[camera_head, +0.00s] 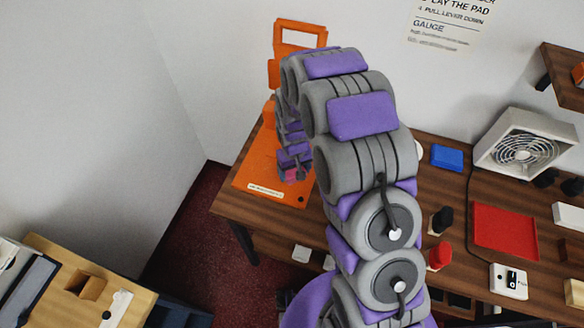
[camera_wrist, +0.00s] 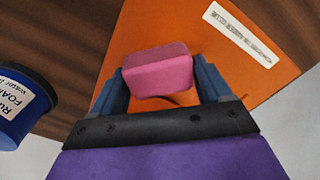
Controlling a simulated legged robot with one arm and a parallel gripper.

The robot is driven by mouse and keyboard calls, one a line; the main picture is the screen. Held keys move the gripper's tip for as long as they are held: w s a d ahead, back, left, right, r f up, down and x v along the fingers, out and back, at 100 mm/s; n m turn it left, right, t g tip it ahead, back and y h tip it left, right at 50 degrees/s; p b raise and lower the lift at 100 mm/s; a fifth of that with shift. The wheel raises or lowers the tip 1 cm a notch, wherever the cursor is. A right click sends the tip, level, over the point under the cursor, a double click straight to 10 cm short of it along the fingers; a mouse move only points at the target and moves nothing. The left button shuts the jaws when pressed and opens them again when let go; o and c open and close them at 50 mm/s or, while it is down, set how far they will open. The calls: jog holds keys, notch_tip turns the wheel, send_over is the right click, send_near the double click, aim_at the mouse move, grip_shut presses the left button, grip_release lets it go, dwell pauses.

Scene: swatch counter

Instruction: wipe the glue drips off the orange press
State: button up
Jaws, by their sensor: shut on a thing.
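The orange press (camera_head: 262,172) stands on the left end of the brown counter, with an upright orange frame (camera_head: 300,33) at its back. Its flat orange base also fills the middle of the wrist view (camera_wrist: 200,45) and bears a white label strip (camera_wrist: 241,34). My gripper (camera_wrist: 157,80) is shut on a pink block (camera_wrist: 158,70), which looks like a sponge. The block is over the orange base; I cannot tell whether it touches. In the head view my arm hides part of the press. I cannot clearly make out glue drips.
A blue tub (camera_wrist: 22,105) with a white label stands left in the wrist view. On the counter (camera_head: 450,185) are a blue block (camera_head: 447,157), a red tray (camera_head: 505,231), a fan box (camera_head: 525,142) and two dark- and red-topped items (camera_head: 439,256). A wooden table (camera_head: 55,255) stands lower left.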

jog(key=shift+a, duration=0.15)
jog(key=shift+w+a+f+p, duration=0.15)
jog(key=shift+w+a, duration=0.3)
jog(key=shift+a, duration=0.8)
jog(key=shift+w+a+r+p, duration=0.15)
jog(key=shift+w+a, duration=0.3)
jog(key=shift+a, duration=0.75)
jog(key=shift+w+a+f+p, duration=0.1)
jog(key=shift+w+a+p, duration=0.25)
jog(key=shift+a, duration=0.9)
jog(key=shift+w+a, duration=0.4)
jog(key=shift+a, duration=0.2)
jog(key=shift+w+a, duration=0.35)
jog(key=shift+a, duration=0.35)
jog(key=shift+w+r+p, duration=0.2)
jog(key=shift+r+p, duration=0.1)
jog(key=shift+r, duration=0.05)
jog(key=shift+s, duration=0.1)
